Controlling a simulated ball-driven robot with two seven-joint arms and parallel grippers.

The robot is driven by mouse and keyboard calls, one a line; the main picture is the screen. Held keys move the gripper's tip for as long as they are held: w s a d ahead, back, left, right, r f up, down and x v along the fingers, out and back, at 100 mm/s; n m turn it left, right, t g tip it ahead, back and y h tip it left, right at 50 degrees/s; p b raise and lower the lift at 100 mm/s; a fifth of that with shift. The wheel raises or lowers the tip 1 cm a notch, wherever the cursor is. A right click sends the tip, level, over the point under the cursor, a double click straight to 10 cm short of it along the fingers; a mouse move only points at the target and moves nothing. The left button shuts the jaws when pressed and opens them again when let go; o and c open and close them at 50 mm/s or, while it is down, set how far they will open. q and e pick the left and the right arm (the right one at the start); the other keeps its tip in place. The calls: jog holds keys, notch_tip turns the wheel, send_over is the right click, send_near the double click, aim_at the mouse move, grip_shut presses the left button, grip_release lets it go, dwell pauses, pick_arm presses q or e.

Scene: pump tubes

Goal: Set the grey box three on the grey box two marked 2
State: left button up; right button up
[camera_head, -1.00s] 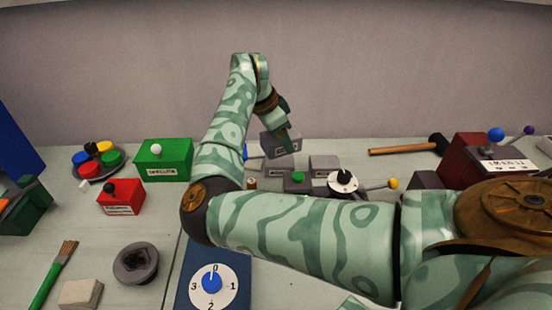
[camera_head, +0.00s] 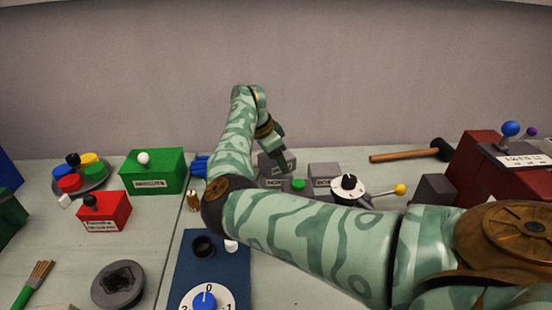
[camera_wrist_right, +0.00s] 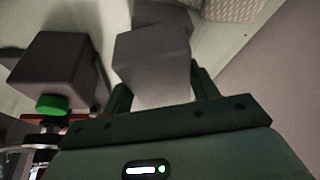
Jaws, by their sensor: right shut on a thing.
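My right gripper (camera_head: 278,150) is shut on a grey box (camera_head: 285,162), taken as box three, at the back of the table. In the right wrist view the held grey box (camera_wrist_right: 152,62) is between the fingers (camera_wrist_right: 160,88). In the head view a labelled grey box (camera_head: 269,183) sits directly below it, partly hidden by my arm. Another labelled grey box (camera_head: 323,171) stands to the right. The labels are too small to read, so I cannot tell which is marked 2. Whether the held box touches the lower one is unclear. My left gripper is out of view.
A grey box with a green button (camera_head: 298,185) stands just in front, with a white dial with a yellow-tipped lever (camera_head: 350,187) to its right. A hammer (camera_head: 412,153) lies behind. A green box (camera_head: 153,170) and red box (camera_head: 104,211) stand left.

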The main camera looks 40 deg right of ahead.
jog(key=o, duration=1.1)
jog(key=shift+f, duration=0.1)
jog(key=p+v, duration=0.3)
jog(key=v, duration=0.9)
